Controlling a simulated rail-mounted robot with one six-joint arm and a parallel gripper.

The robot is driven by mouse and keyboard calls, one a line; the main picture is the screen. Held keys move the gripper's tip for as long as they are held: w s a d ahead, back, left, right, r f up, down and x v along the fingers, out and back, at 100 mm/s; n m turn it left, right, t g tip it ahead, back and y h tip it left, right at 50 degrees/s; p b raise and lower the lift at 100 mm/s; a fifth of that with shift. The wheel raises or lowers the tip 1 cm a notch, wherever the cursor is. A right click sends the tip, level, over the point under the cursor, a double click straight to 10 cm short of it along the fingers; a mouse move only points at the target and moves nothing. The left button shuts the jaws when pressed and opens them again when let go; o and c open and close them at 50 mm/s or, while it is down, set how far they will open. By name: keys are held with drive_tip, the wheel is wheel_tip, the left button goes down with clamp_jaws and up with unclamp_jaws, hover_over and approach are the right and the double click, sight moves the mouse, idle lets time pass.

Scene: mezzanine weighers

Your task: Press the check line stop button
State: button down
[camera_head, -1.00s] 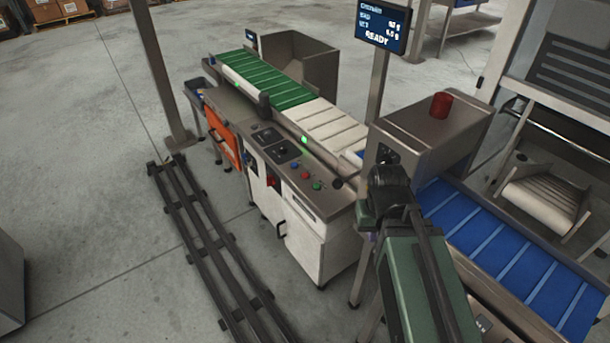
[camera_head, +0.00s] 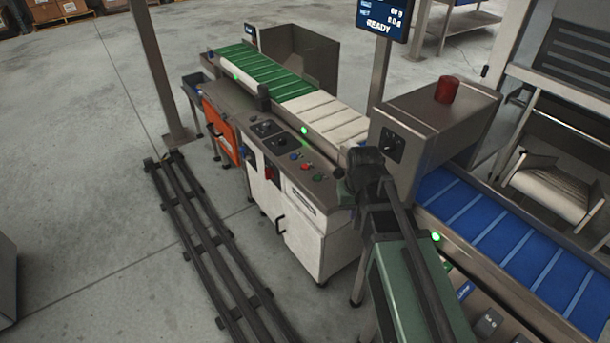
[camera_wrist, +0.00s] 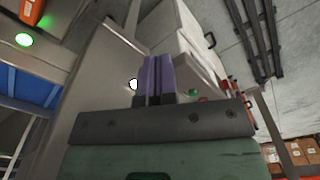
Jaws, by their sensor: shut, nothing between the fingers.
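The check line control panel (camera_head: 290,150) is the sloping metal top of a white cabinet. It carries a row of blue (camera_head: 294,156), red (camera_head: 306,166) and green (camera_head: 318,177) buttons. The labels are too small to read, so I cannot confirm from them which is stop; the red one is the likely candidate. My gripper's purple fingers (camera_wrist: 158,62) are shut and empty in the wrist view, pointing along the machine's metal side. My arm hides the gripper in the head view. I see no finger touching a button.
A metal housing with a red beacon (camera_head: 446,88) stands right of the panel, over a blue belt (camera_head: 500,235). A green and white belt (camera_head: 275,78) runs behind the panel. A screen (camera_head: 384,20) reads READY.

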drive_tip(key=w+a+f+m+t+y+b, duration=0.1)
drive_tip(key=w+a+f+m+t+b, duration=0.2)
drive_tip(key=w, duration=0.9)
drive_tip(key=w+a+f+t+b, duration=0.25)
drive_tip(key=w+a, duration=0.35)
drive_tip(key=w, duration=0.6)
wheel_tip(320, 180, up, 3)
drive_tip(key=m+t+b, duration=0.1)
drive_tip(key=m+t, duration=0.2)
drive_tip(key=m, duration=0.2)
hover_over(307, 166)
drive_tip(key=shift+a+f+y, duration=0.1)
drive_tip(key=shift+y, duration=0.2)
drive_tip(key=shift+n, duration=0.3)
wheel_tip(307, 166, down, 9)
drive_tip(key=b, duration=0.9)
drive_tip(key=shift+f+b, duration=0.35)
